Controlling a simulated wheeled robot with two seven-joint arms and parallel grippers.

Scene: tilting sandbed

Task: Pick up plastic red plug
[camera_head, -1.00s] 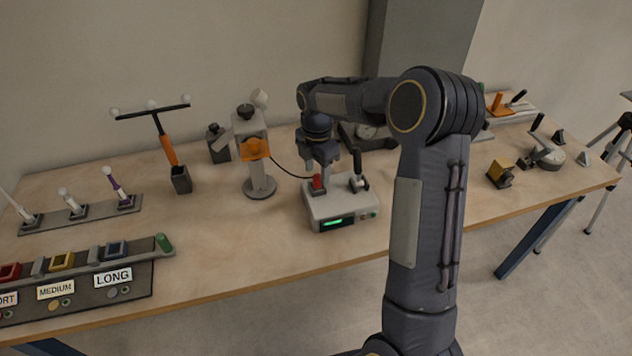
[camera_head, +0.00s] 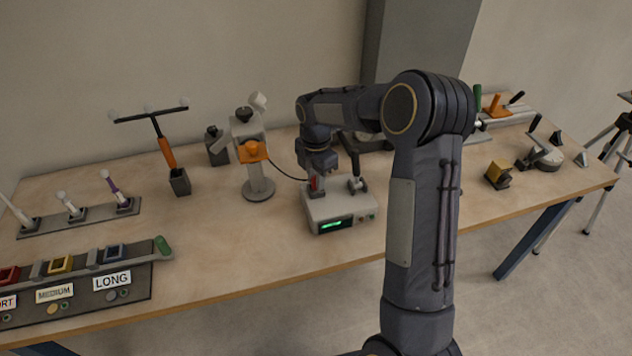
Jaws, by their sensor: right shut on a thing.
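The red plug (camera_head: 313,185) stands on top of a light grey box (camera_head: 345,208) with a green lit display. My right gripper (camera_head: 315,180) points down over the left part of the box and is shut on the red plug. The fingers hide much of the plug. Whether the plug is lifted off the box cannot be told. My left gripper is not in view.
A dark-handled lever (camera_head: 357,170) rises from the box, close right of my gripper. A grey stand with an orange part (camera_head: 253,152) is to the left, with a black cable running toward the box. The bare table (camera_head: 225,235) in front is clear.

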